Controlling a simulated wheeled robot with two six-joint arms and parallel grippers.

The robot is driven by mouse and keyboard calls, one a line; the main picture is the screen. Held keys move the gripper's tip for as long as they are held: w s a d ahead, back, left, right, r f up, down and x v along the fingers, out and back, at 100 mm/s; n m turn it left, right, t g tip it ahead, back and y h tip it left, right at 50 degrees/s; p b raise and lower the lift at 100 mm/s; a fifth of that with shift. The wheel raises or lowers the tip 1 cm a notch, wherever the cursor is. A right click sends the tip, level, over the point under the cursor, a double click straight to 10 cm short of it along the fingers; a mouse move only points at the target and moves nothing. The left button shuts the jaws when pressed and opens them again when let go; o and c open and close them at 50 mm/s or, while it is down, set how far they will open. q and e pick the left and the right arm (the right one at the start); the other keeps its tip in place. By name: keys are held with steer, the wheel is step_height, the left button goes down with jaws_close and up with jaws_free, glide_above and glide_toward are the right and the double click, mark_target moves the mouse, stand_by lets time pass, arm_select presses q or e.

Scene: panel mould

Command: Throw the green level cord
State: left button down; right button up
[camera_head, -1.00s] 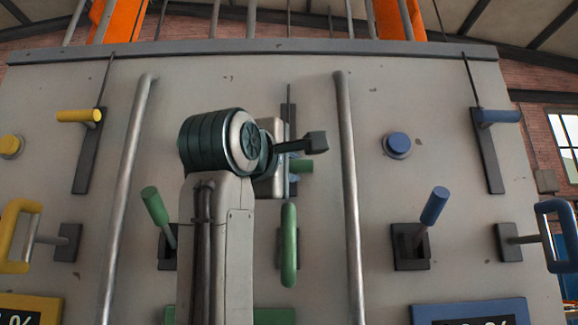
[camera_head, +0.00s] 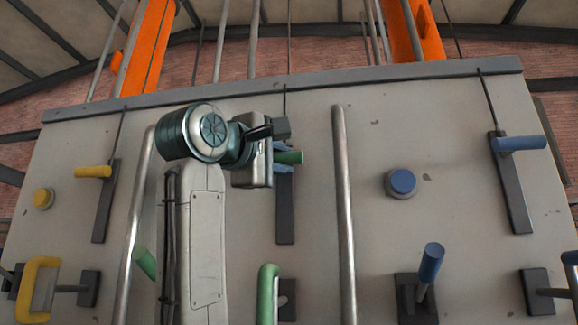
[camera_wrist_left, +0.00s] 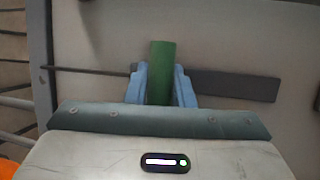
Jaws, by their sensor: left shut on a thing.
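The green level cord's handle (camera_head: 291,157) is a short green bar at the upper part of a dark upright slot plate (camera_head: 285,215) in the panel's middle. A thin dark cord runs up from the plate. My left gripper (camera_head: 282,157) is shut on the handle; part of the handle sticks out beyond the fingers to the right. In the left wrist view the green handle (camera_wrist_left: 160,72) sits between the two blue fingers (camera_wrist_left: 160,92). The upper end of the slot plate is partly hidden by my gripper. My right gripper is not in view.
Upright metal rails stand left (camera_head: 134,215) and right (camera_head: 343,210) of the slot. Matching yellow (camera_head: 93,172) and blue (camera_head: 520,143) handles sit at either side. A green loop handle (camera_head: 268,295) and a blue-topped lever (camera_head: 431,263) are lower down. A blue button (camera_head: 402,182) protrudes at right.

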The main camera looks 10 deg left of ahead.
arm_select(q)
steer(key=shift+s+a+r, duration=0.1)
steer(key=shift+r, duration=0.15)
steer(key=c, duration=1.2)
jaws_free()
steer(key=shift+c, duration=0.2)
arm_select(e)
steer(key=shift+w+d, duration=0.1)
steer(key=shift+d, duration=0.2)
arm_select(q)
steer(key=b+v, duration=0.5)
steer(key=v, duration=0.5)
steer(key=shift+s, duration=0.3)
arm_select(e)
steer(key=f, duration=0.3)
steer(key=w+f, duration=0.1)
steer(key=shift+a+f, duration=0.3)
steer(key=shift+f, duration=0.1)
arm_select(q)
steer(key=shift+a+f, duration=0.15)
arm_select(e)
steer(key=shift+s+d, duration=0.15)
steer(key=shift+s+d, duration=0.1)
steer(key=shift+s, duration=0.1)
